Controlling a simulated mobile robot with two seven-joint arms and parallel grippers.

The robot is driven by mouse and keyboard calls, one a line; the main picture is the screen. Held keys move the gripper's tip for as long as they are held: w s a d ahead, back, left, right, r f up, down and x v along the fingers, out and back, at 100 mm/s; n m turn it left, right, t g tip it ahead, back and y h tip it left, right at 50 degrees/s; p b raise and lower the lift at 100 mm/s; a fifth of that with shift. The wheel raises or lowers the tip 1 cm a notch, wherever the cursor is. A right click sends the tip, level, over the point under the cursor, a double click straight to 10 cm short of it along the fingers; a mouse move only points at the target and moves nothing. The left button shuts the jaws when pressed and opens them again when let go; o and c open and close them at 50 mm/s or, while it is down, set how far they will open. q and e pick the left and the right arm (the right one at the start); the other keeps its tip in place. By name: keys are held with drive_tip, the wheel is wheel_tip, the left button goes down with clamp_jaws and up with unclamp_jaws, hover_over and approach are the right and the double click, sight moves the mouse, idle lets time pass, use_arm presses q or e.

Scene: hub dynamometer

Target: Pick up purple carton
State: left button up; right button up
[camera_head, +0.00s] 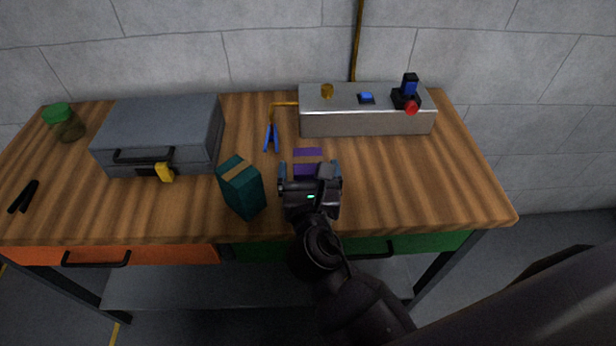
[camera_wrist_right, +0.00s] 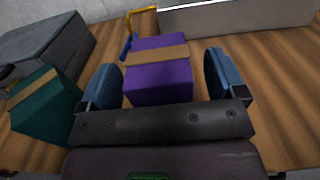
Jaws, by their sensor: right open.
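The purple carton (camera_head: 308,156) stands on the wooden table with a tan band across its top. In the head view my right gripper partly hides it. My right gripper (camera_head: 311,172) is open, with its blue fingertips on the near side of the carton. In the right wrist view the purple carton (camera_wrist_right: 158,75) lies ahead of and between the two spread fingers of the right gripper (camera_wrist_right: 168,78). I cannot tell whether a finger touches it. My left gripper is not in view.
A teal carton (camera_head: 241,187) stands just left of my right gripper. A grey case (camera_head: 165,128) and green-lidded jar (camera_head: 66,123) are at left. The table's right side is clear.

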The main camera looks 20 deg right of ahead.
drive_tip(key=shift+x, duration=0.95)
drive_tip(key=c, duration=1.1)
drive_tip(key=shift+r, duration=0.1)
